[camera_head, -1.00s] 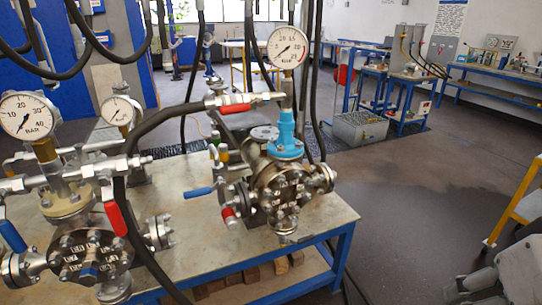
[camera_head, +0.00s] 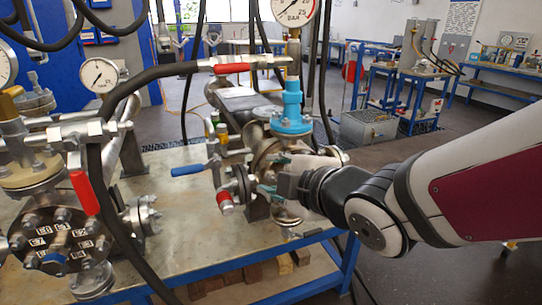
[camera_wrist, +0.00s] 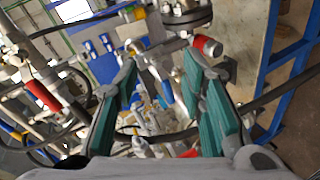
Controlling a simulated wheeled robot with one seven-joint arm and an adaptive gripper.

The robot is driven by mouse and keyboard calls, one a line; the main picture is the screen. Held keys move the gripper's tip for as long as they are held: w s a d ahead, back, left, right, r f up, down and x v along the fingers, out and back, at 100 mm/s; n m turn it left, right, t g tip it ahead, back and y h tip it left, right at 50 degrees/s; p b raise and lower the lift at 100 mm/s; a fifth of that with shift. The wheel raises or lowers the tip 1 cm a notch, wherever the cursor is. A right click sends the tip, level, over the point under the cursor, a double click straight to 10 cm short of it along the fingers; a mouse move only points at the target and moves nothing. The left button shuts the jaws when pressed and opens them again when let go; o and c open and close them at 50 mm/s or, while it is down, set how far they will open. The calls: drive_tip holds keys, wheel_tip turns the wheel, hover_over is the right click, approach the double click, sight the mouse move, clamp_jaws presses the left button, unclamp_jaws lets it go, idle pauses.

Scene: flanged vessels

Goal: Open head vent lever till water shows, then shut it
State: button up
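The flanged vessel (camera_head: 262,160) on the bench has a blue fitting (camera_head: 291,108) on top, below a dial gauge (camera_head: 296,12). I cannot tell which handle is the head vent lever. A red lever (camera_head: 232,68) lies along the upper pipe, and a blue lever (camera_head: 188,170) points left from the vessel's side. A small red-capped fitting (camera_head: 225,203) is at the vessel's front left; a red cap also shows in the wrist view (camera_wrist: 207,45). My gripper (camera_head: 266,176) is in front of the vessel, hiding its end flange. In the wrist view its teal fingers (camera_wrist: 160,64) are apart with nothing gripped. No water is visible.
A second flanged vessel (camera_head: 65,235) with a red lever (camera_head: 84,192) stands at the left. A black hose (camera_head: 105,140) arches between the two. Black hoses hang behind the blue fitting. Wooden blocks (camera_head: 255,275) lie under the bench's blue front rail (camera_head: 285,256). Bare tabletop (camera_head: 185,225) shows between the vessels.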

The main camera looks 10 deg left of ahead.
sight(189, 172)
drive_tip(key=s+a+f+n+g+y+b, duration=0.1)
drive_tip(key=s+a+f+n+y+b, duration=0.2)
drive_tip(key=a+n, duration=0.5)
drive_tip(key=w+a, duration=0.2)
drive_tip(key=a, duration=0.2)
drive_tip(key=w+a+f+m+y, duration=0.1)
drive_tip(key=w+a, duration=0.1)
drive_tip(key=a, duration=0.2)
drive_tip(key=w+a+m+p, duration=0.1)
drive_tip(key=w+a, duration=0.2)
drive_tip(key=a, duration=0.1)
drive_tip(key=shift+a+f, duration=0.2)
drive_tip(key=shift+a, duration=0.15)
clamp_jaws()
